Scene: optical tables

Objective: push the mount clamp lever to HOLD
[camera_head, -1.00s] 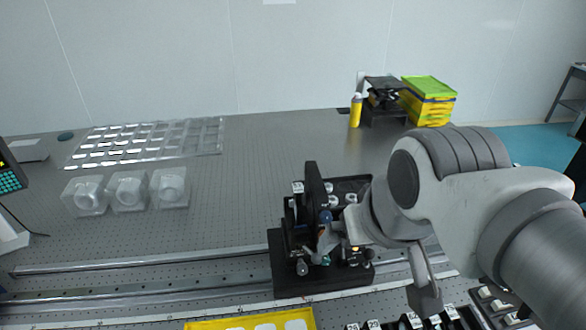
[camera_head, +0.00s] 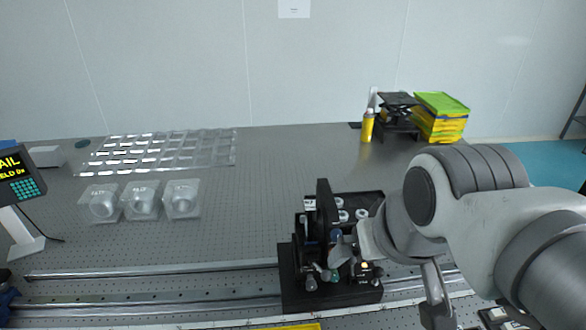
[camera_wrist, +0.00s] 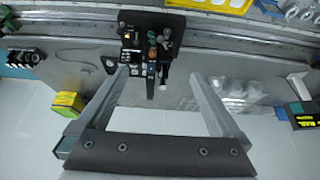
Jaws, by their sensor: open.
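The black mount (camera_head: 322,225) stands on a dark base at the table's front rail, with knobs and small levers on its near side. A teal-tipped part (camera_head: 331,275) shows low on its front. I cannot tell for certain which part is the clamp lever or where it is set. My gripper (camera_head: 342,248) is at the mount's right front side, partly hidden by my wrist. In the wrist view my gripper (camera_wrist: 160,73) is open and empty, with its two fingers wide apart. The mount (camera_wrist: 150,42) appears beyond and between the fingertips; contact cannot be told.
Three clear boxes with round optics (camera_head: 142,201) and a clear tray (camera_head: 155,152) lie left. A display reading FAIL (camera_head: 20,175) stands at the far left. A yellow spray can (camera_head: 367,127) and stacked yellow-green bins (camera_head: 440,118) stand at the back right.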

